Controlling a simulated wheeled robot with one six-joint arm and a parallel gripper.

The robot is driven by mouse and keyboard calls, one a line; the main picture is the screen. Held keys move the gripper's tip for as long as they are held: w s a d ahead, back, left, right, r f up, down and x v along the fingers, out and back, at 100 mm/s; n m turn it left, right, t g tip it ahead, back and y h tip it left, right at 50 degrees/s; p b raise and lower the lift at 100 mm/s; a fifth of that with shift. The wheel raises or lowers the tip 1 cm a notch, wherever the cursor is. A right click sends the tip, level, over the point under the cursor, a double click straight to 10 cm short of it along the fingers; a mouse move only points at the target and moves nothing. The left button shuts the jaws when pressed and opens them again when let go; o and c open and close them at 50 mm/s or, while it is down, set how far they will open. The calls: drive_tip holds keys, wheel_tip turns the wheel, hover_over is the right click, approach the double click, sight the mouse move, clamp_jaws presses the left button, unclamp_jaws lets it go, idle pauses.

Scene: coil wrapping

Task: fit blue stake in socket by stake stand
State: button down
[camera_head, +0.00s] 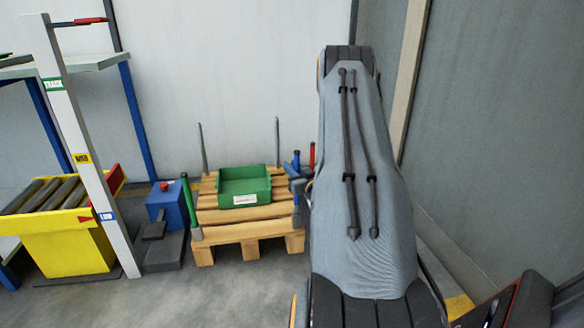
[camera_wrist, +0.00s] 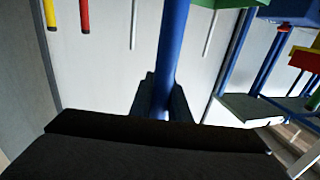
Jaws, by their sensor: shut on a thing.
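The blue stake (camera_wrist: 172,50) stands between the fingers of my gripper (camera_wrist: 163,95) in the wrist view. In the head view my gripper (camera_head: 298,186) is shut on the blue stake (camera_head: 296,203) at the front right corner of the wooden pallet (camera_head: 240,232). The stake looks upright, with its lower part by that corner. A grey socket there is mostly hidden by my arm, so I cannot tell whether the stake's foot is inside it. A red stake (camera_head: 312,154) shows behind my arm, and a red (camera_wrist: 85,15) and a yellow stake (camera_wrist: 49,14) show in the wrist view. The stake stand itself is hidden.
A green bin (camera_head: 244,186) sits on the pallet. A green stake (camera_head: 186,200) stands at its front left corner, and grey stakes (camera_head: 202,147) (camera_head: 278,141) at the back. A blue box (camera_head: 167,203), white post (camera_head: 85,150) and yellow roller unit (camera_head: 67,245) stand left. Floor in front is clear.

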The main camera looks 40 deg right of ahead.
drive_tip(key=shift+f+b, duration=0.85)
drive_tip(key=shift+f, duration=1.35)
drive_tip(key=c, duration=1.6)
unclamp_jaws()
drive_tip(key=shift+s, duration=0.15)
drive_tip(key=p+v, duration=0.3)
drive_tip(key=v, duration=0.4)
drive_tip(key=shift+s+a, duration=0.15)
drive_tip(key=shift+s, duration=0.15)
